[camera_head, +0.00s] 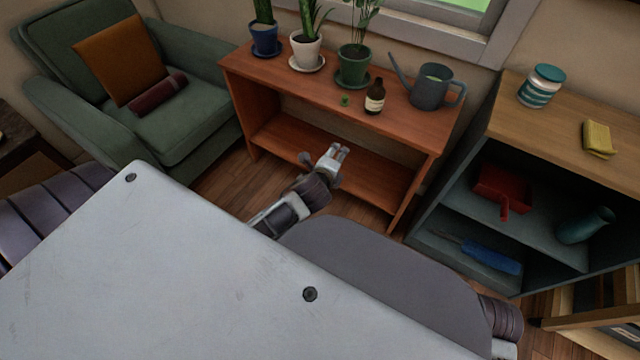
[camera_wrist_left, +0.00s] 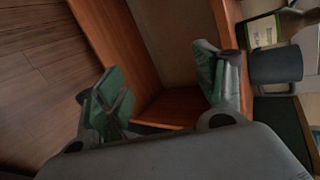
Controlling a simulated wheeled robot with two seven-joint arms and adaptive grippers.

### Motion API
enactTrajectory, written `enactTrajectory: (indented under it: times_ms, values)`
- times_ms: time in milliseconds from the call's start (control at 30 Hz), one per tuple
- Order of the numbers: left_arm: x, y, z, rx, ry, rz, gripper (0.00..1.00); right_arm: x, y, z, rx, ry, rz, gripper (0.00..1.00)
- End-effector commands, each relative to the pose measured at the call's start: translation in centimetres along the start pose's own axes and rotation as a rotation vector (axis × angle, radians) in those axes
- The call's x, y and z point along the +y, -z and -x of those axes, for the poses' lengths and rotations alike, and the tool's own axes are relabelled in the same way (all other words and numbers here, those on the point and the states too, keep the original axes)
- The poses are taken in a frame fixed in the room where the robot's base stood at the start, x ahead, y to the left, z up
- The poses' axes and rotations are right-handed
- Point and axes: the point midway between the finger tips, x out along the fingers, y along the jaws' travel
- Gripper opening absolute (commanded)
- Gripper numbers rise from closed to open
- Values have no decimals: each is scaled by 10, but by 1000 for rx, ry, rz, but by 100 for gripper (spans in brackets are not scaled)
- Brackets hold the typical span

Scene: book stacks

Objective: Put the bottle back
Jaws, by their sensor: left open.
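A small dark brown bottle (camera_head: 374,97) with a cream label stands upright on the top of the reddish wooden plant table (camera_head: 300,88), near its front edge. It has a green pot to its left and a grey watering can to its right. My left gripper (camera_head: 338,152) is in front of the table, lower in the picture than the bottle and apart from it. In the left wrist view its green-padded fingers (camera_wrist_left: 165,92) are spread with nothing between them; the table's wooden boards show behind. My right gripper is not in view.
A blue-grey cabinet (camera_head: 455,215) with a wooden top stands right; a green armchair (camera_head: 190,130) stands left. The table's lower shelf (camera_head: 370,172) looks empty.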

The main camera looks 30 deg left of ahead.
Motion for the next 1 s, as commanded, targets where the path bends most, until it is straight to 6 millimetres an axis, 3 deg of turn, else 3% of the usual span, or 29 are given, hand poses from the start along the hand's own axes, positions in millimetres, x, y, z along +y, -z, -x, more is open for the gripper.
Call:
enactTrajectory:
  times_ms: [300,600,800,1000]
  values:
    - [68,17,36,6,-283,536,70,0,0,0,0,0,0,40]
    - [121,41,85,-65,-566,1000,70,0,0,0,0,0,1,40]
    - [147,57,121,-146,-746,1255,70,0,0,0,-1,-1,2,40]
    - [158,65,141,-203,-841,1383,70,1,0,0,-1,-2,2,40]
